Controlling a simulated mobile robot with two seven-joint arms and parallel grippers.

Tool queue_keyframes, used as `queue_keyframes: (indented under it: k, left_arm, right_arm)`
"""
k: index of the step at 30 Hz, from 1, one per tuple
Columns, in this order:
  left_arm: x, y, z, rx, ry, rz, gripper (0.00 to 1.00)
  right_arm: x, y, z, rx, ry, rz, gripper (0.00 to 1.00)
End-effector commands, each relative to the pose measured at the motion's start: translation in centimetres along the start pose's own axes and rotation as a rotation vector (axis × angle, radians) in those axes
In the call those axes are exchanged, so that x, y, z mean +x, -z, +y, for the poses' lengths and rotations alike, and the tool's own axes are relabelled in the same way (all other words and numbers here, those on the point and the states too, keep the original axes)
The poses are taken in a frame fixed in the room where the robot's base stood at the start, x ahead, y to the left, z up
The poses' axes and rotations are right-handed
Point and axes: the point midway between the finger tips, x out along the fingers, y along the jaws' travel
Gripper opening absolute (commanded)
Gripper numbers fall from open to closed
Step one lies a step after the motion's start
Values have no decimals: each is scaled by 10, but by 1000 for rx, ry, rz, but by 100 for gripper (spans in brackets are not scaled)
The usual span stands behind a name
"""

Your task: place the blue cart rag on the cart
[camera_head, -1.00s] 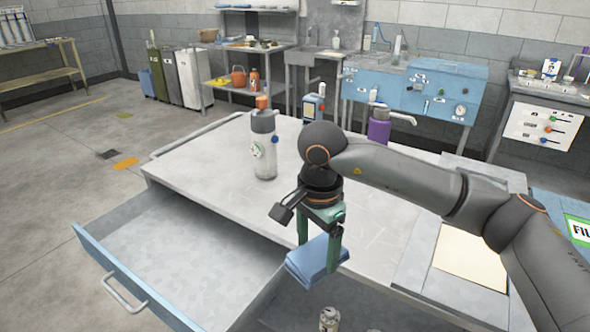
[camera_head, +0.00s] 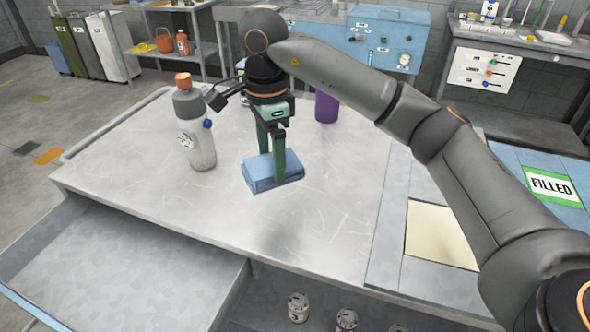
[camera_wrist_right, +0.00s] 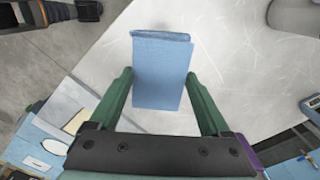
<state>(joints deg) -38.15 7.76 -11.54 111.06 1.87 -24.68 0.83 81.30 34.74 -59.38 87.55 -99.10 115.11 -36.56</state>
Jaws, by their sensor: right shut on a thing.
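The blue cart rag (camera_head: 272,174) is a folded blue cloth held in my right gripper (camera_head: 271,152), above the cart's pale scratched top (camera_head: 310,215). A soft shadow lies on the top below and apart from it. In the right wrist view the rag (camera_wrist_right: 161,75) sits between the two green fingers of the right gripper (camera_wrist_right: 160,85), with the cart top (camera_wrist_right: 235,60) behind it. My left gripper is in neither view.
A grey bottle with an orange cap (camera_head: 194,130) stands on the cart left of the rag. A purple container (camera_head: 327,106) stands behind the gripper. An open drawer (camera_head: 120,270) juts out at front left. A cream sheet (camera_head: 440,235) and a "FILLED" sign (camera_head: 552,186) are at right.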

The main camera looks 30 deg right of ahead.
Motion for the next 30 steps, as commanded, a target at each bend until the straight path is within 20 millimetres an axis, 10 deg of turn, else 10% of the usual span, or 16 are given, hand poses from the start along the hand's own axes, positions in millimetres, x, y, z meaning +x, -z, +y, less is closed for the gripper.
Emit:
queue_keyframes:
  k: [12,30]
  left_arm:
    - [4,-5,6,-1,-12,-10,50]
    - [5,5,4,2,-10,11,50]
  right_arm:
    - [61,78,-2,0,-3,1,27]
    - [110,92,-4,-3,1,0,27]
